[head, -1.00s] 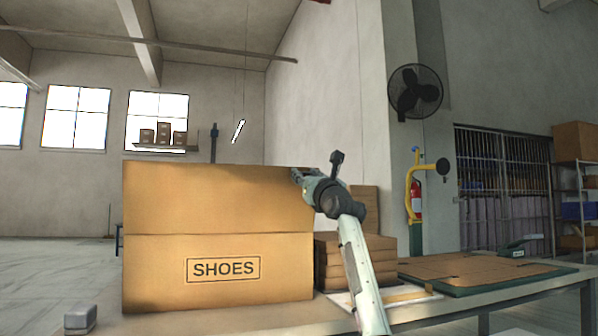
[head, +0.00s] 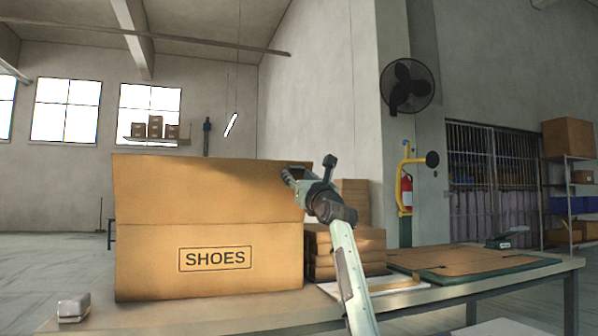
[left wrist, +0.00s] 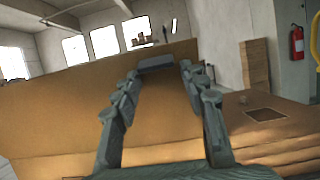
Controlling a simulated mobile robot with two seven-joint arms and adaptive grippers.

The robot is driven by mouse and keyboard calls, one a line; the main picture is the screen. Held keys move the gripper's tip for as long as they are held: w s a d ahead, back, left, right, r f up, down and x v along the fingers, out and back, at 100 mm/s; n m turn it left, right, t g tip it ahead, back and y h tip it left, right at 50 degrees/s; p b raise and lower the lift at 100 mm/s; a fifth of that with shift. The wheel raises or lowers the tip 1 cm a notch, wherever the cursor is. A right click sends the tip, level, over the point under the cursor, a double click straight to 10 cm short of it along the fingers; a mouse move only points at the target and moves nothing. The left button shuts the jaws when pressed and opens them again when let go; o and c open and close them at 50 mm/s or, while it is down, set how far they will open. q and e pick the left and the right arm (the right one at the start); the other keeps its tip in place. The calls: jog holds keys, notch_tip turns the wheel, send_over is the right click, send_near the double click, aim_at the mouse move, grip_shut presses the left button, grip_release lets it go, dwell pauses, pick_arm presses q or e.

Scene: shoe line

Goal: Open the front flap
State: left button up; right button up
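A brown shoe box (head: 210,270) marked SHOES stands on the table in the head view. Its front flap (head: 205,192) stands up above a crease over the printed wall, flaring slightly at the top. My left gripper (head: 287,177) is at the flap's upper right end, close to it; contact cannot be told. In the left wrist view its two fingers (left wrist: 160,68) are apart, with brown cardboard (left wrist: 60,105) behind and a small dark piece between the tips that I cannot identify. The box's inside is hidden. My right gripper is not in view.
Flat brown cartons (head: 342,262) are stacked right of the box, behind my left arm. A flat cardboard sheet (head: 465,262) lies on a green mat farther right. A small grey block (head: 73,307) sits at the table's front left.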

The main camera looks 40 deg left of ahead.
pick_arm(q)
jog(key=shift+o, duration=0.8)
jog(key=shift+r, duration=0.25)
jog(key=v, duration=1.2)
jog(key=shift+s, duration=0.2)
jog(key=shift+d, duration=0.1)
